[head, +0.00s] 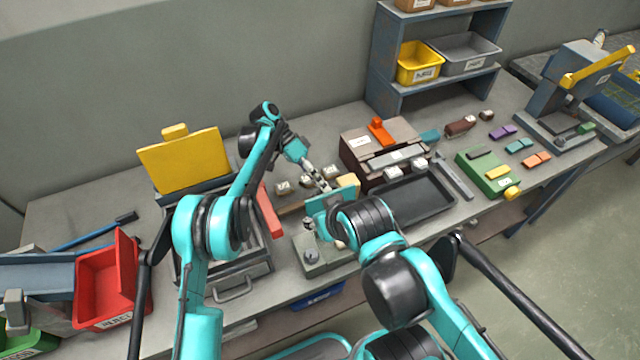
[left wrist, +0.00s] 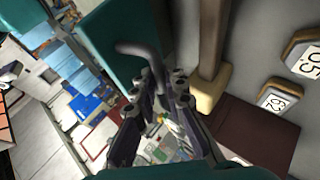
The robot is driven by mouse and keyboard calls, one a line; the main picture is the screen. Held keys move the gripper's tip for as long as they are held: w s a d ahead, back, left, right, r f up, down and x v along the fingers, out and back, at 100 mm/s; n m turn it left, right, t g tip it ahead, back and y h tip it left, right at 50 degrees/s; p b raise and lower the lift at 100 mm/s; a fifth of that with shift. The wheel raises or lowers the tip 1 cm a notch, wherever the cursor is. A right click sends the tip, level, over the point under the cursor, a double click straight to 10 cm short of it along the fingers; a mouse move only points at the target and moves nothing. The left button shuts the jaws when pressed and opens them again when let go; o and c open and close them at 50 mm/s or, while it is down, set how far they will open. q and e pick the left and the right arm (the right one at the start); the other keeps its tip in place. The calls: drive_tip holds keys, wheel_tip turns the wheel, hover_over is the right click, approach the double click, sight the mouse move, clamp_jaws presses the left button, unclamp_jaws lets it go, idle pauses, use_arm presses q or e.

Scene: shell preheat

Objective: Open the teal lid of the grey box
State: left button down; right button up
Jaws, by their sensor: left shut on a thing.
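The grey box (head: 312,262) stands at the front middle of the bench, partly hidden by my right arm. Its teal lid (head: 322,204) is raised and tilted up above the box; it fills the top of the left wrist view (left wrist: 118,32). A bent grey handle (left wrist: 143,52) sticks out from the lid. My left gripper (head: 322,182) reaches it from the back left. In the left wrist view my left gripper's fingers (left wrist: 160,92) are closed at the handle's end. My right gripper is hidden behind its own arm.
A black tray (head: 425,203) and a brown machine (head: 372,150) stand right of the box. Several small labelled blocks (head: 283,187) lie behind it. A frame with a yellow lid (head: 185,160) and a red bin (head: 105,280) are at left.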

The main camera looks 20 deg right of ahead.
use_arm(q)
drive_tip(key=shift+w+a+f, duration=0.15)
drive_tip(key=shift+w+f, duration=0.15)
drive_tip(key=shift+f, duration=0.25)
use_arm(e)
drive_tip(key=shift+f, duration=0.1)
use_arm(q)
drive_tip(key=c, duration=1.9)
unclamp_jaws()
drive_tip(key=o, duration=0.3)
drive_tip(key=shift+w+f, duration=0.1)
drive_tip(key=shift+w, duration=0.05)
drive_tip(key=shift+o, duration=0.2)
drive_tip(key=shift+w+f, duration=0.1)
drive_tip(key=shift+w, duration=0.05)
drive_tip(key=shift+r, duration=0.25)
use_arm(e)
drive_tip(key=shift+w+d+f, duration=0.1)
drive_tip(key=shift+w, duration=0.2)
use_arm(q)
drive_tip(key=shift+r, duration=0.1)
drive_tip(key=v, duration=0.7)
drive_tip(key=shift+r, duration=0.15)
